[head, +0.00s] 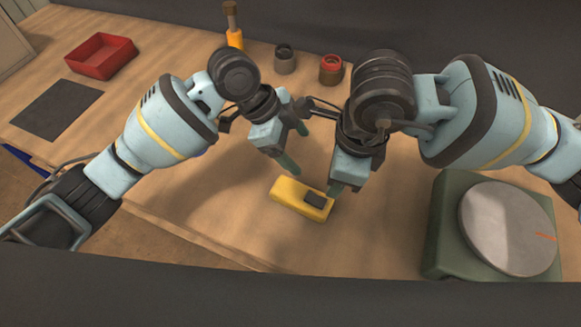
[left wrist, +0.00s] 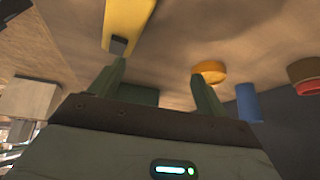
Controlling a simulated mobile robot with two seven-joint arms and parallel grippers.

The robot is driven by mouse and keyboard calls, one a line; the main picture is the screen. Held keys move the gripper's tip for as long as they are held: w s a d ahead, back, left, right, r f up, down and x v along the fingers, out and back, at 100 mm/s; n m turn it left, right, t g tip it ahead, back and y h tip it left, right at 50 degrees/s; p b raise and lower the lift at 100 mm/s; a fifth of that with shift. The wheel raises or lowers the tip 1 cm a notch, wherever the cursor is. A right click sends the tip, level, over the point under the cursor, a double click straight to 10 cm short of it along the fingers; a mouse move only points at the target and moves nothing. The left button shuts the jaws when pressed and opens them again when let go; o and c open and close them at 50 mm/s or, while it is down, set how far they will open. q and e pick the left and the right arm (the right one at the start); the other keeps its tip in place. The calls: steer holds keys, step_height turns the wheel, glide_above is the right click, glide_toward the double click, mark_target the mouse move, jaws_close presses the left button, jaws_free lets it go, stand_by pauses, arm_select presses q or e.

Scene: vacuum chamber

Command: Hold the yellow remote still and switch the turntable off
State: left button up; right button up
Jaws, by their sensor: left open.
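The yellow remote (head: 285,193) lies on the wooden table near the middle of the head view, with a dark switch (head: 315,199) near its right end. It also shows at the top of the left wrist view (left wrist: 127,20). My left gripper (head: 293,148) is open and empty, above and just behind the remote. My right gripper (head: 337,186) is at the remote's right end, its tip close to the switch; I cannot tell if it touches, and its jaws are mostly hidden. The turntable, a grey disc (head: 500,225) with an orange mark on a green base (head: 441,230), stands at right.
A red tray (head: 101,74) and a dark mat (head: 56,108) lie at the left. An orange tool (head: 235,39), a grey jar (head: 285,65) and a red jar (head: 330,72) stand at the back. The table in front of the remote is clear.

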mark_target(303, 195)
arm_select(q)
steer(key=s+m, duration=0.1)
steer(key=s+f+m+g+y, duration=0.1)
steer(key=s, duration=0.1)
steer(key=s+f+m+y, duration=0.1)
steer(key=s, duration=0.1)
steer(key=shift+a+g, duration=0.3)
steer(key=shift+x, duration=3.85)
steer(key=shift+d, duration=0.1)
